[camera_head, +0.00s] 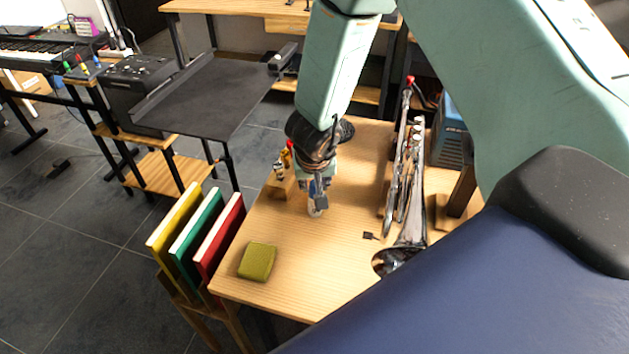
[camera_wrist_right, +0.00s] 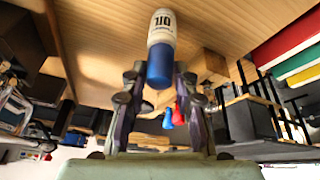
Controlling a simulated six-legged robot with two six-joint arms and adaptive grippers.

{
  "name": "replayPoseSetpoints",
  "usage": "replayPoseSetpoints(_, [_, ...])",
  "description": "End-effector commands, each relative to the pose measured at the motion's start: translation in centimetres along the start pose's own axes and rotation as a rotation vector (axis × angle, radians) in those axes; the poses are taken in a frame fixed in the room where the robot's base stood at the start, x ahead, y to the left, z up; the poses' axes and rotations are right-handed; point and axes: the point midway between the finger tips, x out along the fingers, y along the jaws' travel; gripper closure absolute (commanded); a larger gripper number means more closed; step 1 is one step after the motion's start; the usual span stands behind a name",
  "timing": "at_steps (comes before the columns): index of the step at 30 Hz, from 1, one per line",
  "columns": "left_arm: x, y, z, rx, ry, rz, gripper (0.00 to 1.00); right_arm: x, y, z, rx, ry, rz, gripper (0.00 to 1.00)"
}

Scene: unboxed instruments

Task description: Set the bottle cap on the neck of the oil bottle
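The oil bottle (camera_wrist_right: 163,27) is white with "OIL" lettering, shown upside down, at the top middle of the right wrist view. Its blue end (camera_wrist_right: 160,66) points back towards my right gripper (camera_wrist_right: 160,78) and lies between its fingertips. I cannot tell whether this blue part is the separate bottle cap, or whether the fingers press on it. In the head view my right gripper (camera_head: 318,192) points down over the table, with the small pale bottle (camera_head: 316,211) at its tips. My left gripper is not in view.
The wooden table (camera_head: 290,280) also holds a green sponge-like block (camera_head: 257,261), a brass-type instrument (camera_head: 408,190) to the right, and a wooden block (camera_head: 279,187) with small items just left of the gripper. Coloured books (camera_head: 205,240) stand beyond the left edge. The table's front middle is clear.

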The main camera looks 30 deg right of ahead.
Motion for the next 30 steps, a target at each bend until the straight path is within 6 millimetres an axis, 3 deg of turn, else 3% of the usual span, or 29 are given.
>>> replayPoseSetpoints(7, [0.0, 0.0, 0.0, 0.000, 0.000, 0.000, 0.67, 0.0, 0.0, 0.0, 0.000, 0.000, 0.000, 0.49])
replayPoseSetpoints(17, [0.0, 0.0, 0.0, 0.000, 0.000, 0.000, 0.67, -0.3, 0.0, -0.1, -0.001, 0.001, -0.001, 0.49])
replayPoseSetpoints(20, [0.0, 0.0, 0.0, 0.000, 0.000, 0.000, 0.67, -1.3, -0.1, -0.1, 0.000, 0.002, -0.001, 0.49])
replayPoseSetpoints(30, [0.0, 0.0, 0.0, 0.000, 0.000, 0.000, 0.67, -7.1, 0.0, -0.1, 0.000, 0.003, 0.000, 0.49])
